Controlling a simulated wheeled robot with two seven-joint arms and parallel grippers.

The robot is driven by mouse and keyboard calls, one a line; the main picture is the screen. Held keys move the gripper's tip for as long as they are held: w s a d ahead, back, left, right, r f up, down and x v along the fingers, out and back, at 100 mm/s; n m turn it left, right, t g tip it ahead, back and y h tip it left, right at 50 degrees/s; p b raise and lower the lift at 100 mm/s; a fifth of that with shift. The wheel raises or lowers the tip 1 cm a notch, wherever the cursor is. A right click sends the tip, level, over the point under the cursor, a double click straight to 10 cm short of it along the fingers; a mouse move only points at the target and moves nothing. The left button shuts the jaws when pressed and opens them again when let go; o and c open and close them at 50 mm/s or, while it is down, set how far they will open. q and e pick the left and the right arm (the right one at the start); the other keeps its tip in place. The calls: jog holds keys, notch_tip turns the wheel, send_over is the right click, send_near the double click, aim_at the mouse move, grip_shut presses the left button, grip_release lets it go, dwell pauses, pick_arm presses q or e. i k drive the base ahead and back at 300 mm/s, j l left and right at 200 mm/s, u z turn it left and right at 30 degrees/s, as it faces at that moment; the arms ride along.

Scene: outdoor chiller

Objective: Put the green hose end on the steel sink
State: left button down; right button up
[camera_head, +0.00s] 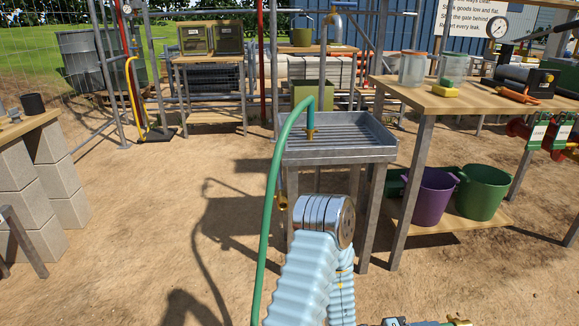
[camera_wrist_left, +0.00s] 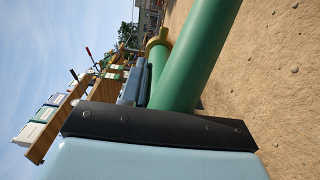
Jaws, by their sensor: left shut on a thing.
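The sink is a shallow ribbed grey basin on legs. I cannot tell whether the end touches it. My left arm reaches up from the bottom, and its wrist hides the gripper in the head view. In the left wrist view my left gripper (camera_wrist_left: 150,108) is shut on the hose, with a dark finger across it. A brass ring (camera_wrist_left: 157,40) shows farther along. My right gripper is not clearly visible.
A wooden table (camera_head: 455,101) right of the sink holds jars and tools. Purple (camera_head: 433,198) and green (camera_head: 483,193) buckets stand on its lower shelf. Grey blocks (camera_head: 50,190) support a bench at left. Open sandy ground lies left of the sink.

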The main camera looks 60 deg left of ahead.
aim_at(352, 138)
jog(key=i+j+u, duration=0.35)
jog(key=u, duration=0.15)
jog(key=i+j+u, duration=0.1)
jog(key=i+u, duration=0.35)
